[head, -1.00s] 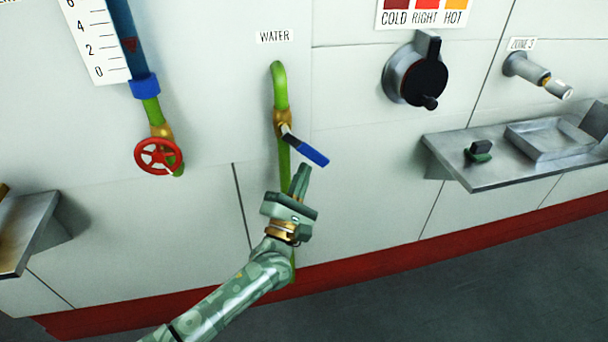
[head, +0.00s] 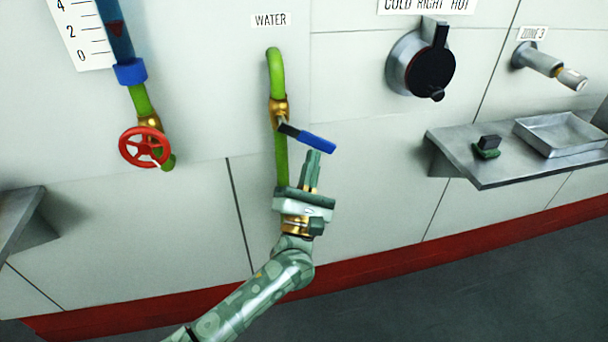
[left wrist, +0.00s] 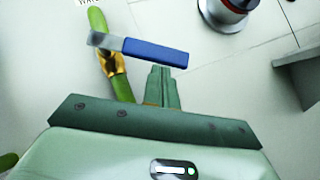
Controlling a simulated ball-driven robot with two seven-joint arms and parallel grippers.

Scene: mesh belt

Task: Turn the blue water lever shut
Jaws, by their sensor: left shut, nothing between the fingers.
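The blue water lever (head: 314,140) sticks out to the right and slightly down from a brass valve (head: 278,112) on a green pipe (head: 277,75) under the WATER label. In the left wrist view the lever (left wrist: 155,52) lies across the picture above my fingers. My left gripper (head: 313,158) is shut and empty, its fingertips pointing up just below the lever's blue handle. In the left wrist view the shut fingers (left wrist: 162,80) appear close beneath the handle; I cannot tell whether they touch it. My right gripper is not in view.
A red handwheel (head: 144,147) on another green pipe is at the left. A black knob (head: 430,73) and a metal shelf (head: 480,165) with a tray (head: 560,135) are at the right. Another shelf (head: 18,220) juts out at the far left.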

